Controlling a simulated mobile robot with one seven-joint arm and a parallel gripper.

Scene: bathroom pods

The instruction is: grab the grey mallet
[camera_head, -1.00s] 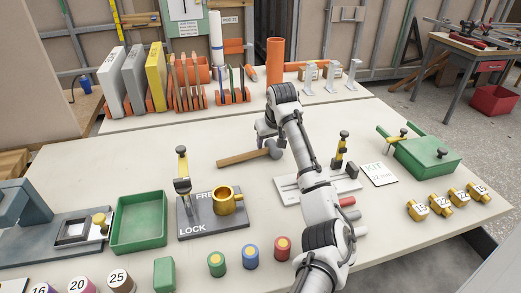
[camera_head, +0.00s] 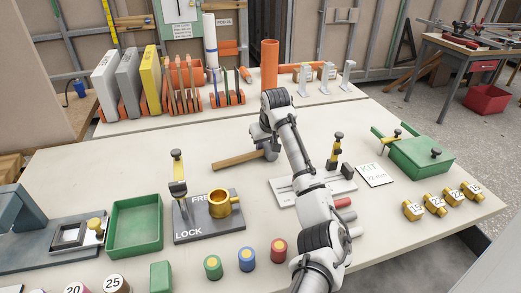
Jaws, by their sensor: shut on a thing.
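The grey mallet (camera_head: 238,160) lies near the middle of the table, its wooden handle pointing left and its grey head (camera_head: 271,151) at the right end. My gripper (camera_head: 264,142) is over the head end and shut on the mallet. My wrist and arm hide part of the grip. I cannot tell whether the mallet is clear of the tabletop.
A board with a lever and brass cup (camera_head: 221,204) stands in front, beside a green tray (camera_head: 137,224). Racks and an orange tube (camera_head: 270,64) stand behind. The table left of the handle is clear.

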